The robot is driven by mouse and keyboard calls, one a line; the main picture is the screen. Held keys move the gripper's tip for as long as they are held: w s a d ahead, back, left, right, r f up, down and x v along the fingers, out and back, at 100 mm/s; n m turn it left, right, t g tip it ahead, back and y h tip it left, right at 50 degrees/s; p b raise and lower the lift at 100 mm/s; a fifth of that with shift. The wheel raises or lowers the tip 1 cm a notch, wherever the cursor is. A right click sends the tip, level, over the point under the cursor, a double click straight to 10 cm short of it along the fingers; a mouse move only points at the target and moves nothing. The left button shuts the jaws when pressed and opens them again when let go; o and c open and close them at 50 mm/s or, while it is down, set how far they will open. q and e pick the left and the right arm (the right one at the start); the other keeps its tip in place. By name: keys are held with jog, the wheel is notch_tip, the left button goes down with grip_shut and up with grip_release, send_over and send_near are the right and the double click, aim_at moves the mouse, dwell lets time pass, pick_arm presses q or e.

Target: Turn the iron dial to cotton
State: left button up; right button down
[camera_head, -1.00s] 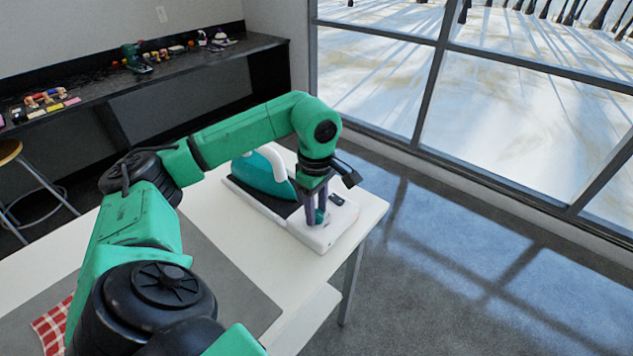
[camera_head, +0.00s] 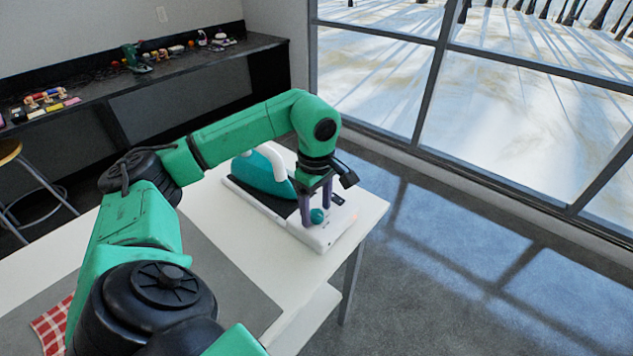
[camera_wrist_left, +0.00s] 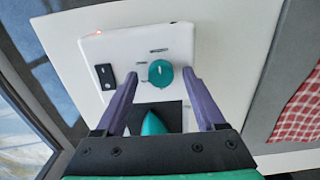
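The iron station (camera_head: 322,236) is a white base on the white table, with a teal iron (camera_head: 262,176) with a white handle resting on its dark pad. The round teal dial (camera_head: 317,216) sits on the white panel; in the left wrist view the dial (camera_wrist_left: 160,72) has a pale pointer line and small label marks around it, too small to read. My left gripper (camera_head: 317,212) points down over the panel. It is open, its purple fingers (camera_wrist_left: 159,80) apart on either side of the dial, with a gap visible on both sides. My right gripper is not in view.
A black rocker switch (camera_wrist_left: 106,77) and a small lit orange lamp (camera_wrist_left: 97,33) are on the panel. A grey mat (camera_head: 225,290) and a red checked cloth (camera_head: 52,325) lie on the table. The table's right edge is close to the station.

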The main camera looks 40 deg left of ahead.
aim_at(317, 213)
pick_arm(q)
notch_tip(317, 213, up, 7)
jog(key=shift+r, duration=0.15)
notch_tip(317, 213, up, 7)
jog(key=p, duration=0.4)
jog(key=shift+r+p, duration=0.2)
jog(key=shift+p, duration=0.2)
jog(key=shift+f, duration=0.1)
